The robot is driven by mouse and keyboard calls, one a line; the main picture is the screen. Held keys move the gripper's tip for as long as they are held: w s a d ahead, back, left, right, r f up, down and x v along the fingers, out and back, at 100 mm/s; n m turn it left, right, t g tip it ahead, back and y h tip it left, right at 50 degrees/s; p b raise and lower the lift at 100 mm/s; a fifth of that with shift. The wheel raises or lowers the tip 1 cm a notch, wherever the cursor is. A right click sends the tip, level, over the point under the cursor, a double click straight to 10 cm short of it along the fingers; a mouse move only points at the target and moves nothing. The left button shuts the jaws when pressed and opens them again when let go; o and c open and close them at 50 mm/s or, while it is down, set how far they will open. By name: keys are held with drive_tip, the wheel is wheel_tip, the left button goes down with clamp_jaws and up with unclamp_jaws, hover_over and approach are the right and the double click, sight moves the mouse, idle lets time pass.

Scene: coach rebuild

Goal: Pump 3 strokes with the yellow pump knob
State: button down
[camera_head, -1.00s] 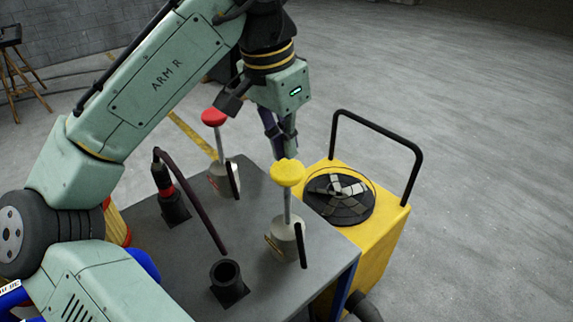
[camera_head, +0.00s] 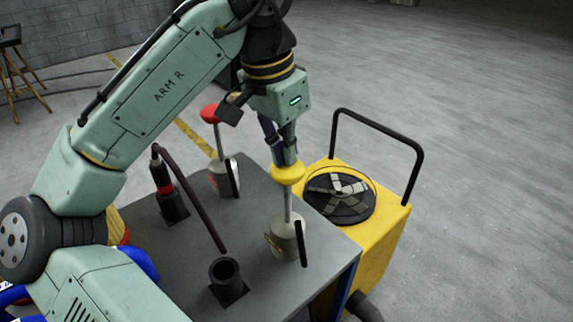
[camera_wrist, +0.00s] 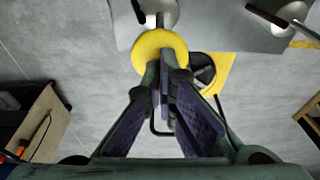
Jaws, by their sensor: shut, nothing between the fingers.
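The yellow pump knob (camera_head: 287,175) sits on top of a thin upright rod, raised well above its grey pump body (camera_head: 285,238) on the table. My gripper (camera_head: 283,161) is shut and empty, pointing down. Its fingertips are right at the top of the yellow knob and appear to touch it. In the wrist view the closed fingertips (camera_wrist: 167,60) overlap the lower right part of the yellow knob (camera_wrist: 150,45). The fingers hide part of the knob's top in both views.
A red knob (camera_head: 210,113) on a second pump stands behind to the left, close to my wrist. A black-and-red handle (camera_head: 162,175) and a black socket (camera_head: 227,278) are on the grey table (camera_head: 190,262). A yellow cart (camera_head: 382,235) with a black handle adjoins at right.

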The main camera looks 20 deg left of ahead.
drive_tip(key=shift+s+a+f+b+x, duration=0.1)
drive_tip(key=shift+s+a+b+x, duration=0.15)
drive_tip(key=shift+b+x, duration=0.95)
drive_tip(key=shift+s+a+f+b+x, duration=0.15)
drive_tip(key=shift+s+b+x, duration=0.25)
drive_tip(key=shift+x, duration=1.55)
drive_tip(key=shift+s+a+r+b+x, duration=0.15)
drive_tip(key=shift+b+x, duration=0.7)
drive_tip(key=shift+x, duration=0.75)
drive_tip(key=p+v, duration=0.4)
drive_tip(key=w+p+v, duration=0.1)
drive_tip(key=p+v, duration=0.1)
drive_tip(key=shift+d+r+p, duration=0.3)
drive_tip(key=shift+d+p, duration=0.05)
drive_tip(key=shift+d, duration=0.05)
drive_tip(key=shift+w+d+v, duration=0.1)
drive_tip(key=shift+w+v, duration=0.05)
drive_tip(key=shift+v, duration=0.7)
drive_tip(key=shift+w+d+v, duration=0.1)
drive_tip(key=shift+w+v, duration=0.05)
drive_tip(key=shift+v, duration=0.75)
drive_tip(key=shift+w+d+v, duration=0.1)
drive_tip(key=shift+w+v, duration=0.05)
drive_tip(key=shift+v, duration=0.7)
drive_tip(key=shift+r, duration=0.1)
drive_tip(key=w+d+v, duration=0.1)
drive_tip(key=v, duration=0.5)
hover_over(285, 187)
drive_tip(key=shift+w+d+r, duration=0.1)
drive_tip(key=shift+w, duration=0.1)
